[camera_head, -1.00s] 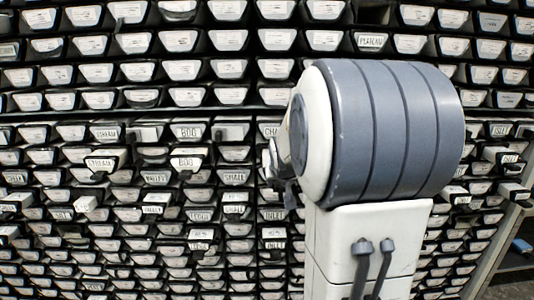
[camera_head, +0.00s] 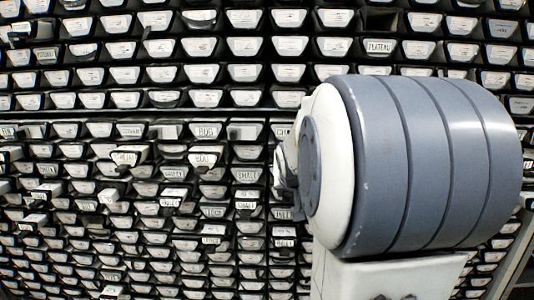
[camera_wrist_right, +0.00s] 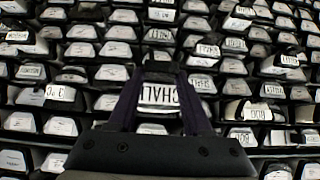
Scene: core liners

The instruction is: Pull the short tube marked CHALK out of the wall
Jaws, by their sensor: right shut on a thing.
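The short tube marked CHALK (camera_wrist_right: 158,94) shows in the right wrist view, with its label between my fingers. The label is turned in that picture and its last letter is hard to read. My right gripper (camera_wrist_right: 160,72) is shut on this tube. In the head view my right gripper (camera_head: 287,172) is mostly hidden by its own wrist, at the wall. A label starting with CH (camera_head: 281,131) shows just above it, partly covered. How far the tube stands out of the wall cannot be told. My left gripper is not in view.
The wall is filled with rows of labelled tubes. Several stick out, including one marked BOG (camera_head: 203,160) and a tube (camera_head: 110,195) at the left. A tube marked PLATEAU (camera_head: 380,47) sits higher, below an empty dark slot (camera_head: 381,20). A shelf edge (camera_head: 520,248) shows at the right.

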